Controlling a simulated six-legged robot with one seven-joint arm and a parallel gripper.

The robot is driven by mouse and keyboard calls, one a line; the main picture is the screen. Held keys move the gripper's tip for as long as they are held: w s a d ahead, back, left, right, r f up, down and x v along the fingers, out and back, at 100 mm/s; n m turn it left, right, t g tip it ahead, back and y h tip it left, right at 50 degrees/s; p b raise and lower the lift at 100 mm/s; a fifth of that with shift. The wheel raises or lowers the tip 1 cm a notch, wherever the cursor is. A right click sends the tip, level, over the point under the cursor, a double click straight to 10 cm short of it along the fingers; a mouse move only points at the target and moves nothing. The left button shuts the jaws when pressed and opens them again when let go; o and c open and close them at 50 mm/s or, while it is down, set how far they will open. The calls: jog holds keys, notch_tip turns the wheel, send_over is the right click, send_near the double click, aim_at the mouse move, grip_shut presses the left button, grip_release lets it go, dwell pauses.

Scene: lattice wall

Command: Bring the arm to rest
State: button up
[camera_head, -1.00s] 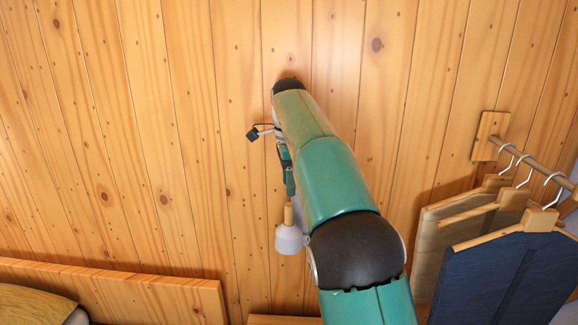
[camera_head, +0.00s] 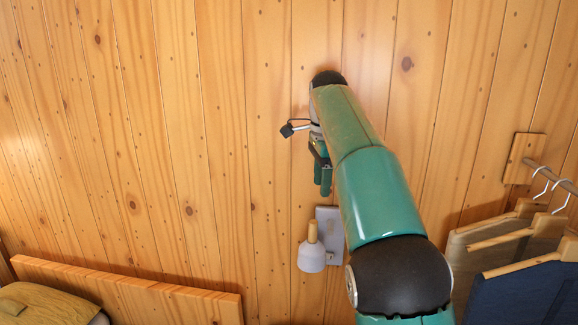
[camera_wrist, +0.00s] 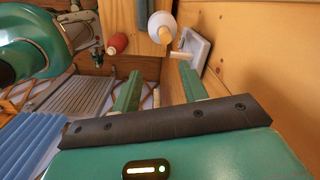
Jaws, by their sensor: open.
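My arm, green with black joints, reaches up in front of the wooden wall (camera_head: 225,120) in the head view. My gripper (camera_head: 322,178) hangs from its far end, seen side-on, above a small wall lamp (camera_head: 312,256) with a pale shade. In the wrist view my gripper (camera_wrist: 158,90) shows two green fingers spread apart with nothing between them. The lamp (camera_wrist: 162,27) and its pale wall plate (camera_wrist: 193,48) are beyond the fingertips there, apart from them. My arm hides part of the wall plate in the head view.
Clothes on hangers (camera_head: 520,280) hang from a wooden peg (camera_head: 552,175) at the right. A wooden board (camera_head: 130,292) and a yellowish cushion-like thing (camera_head: 45,302) are at the lower left. A red round object (camera_wrist: 117,43) and a grey slatted surface (camera_wrist: 80,98) show in the wrist view.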

jog(key=s+d+n+t, duration=0.35)
jog(key=s+n, duration=0.45)
jog(key=s, duration=0.8)
jog(key=s+d+f+n+t, duration=0.1)
jog(key=s+f+n, duration=0.7)
jog(key=s+f, duration=0.7)
jog(key=s, duration=0.3)
jog(key=shift+s+f+n+t, duration=0.15)
jog(key=shift+n+t, duration=0.15)
jog(key=shift+t, duration=0.05)
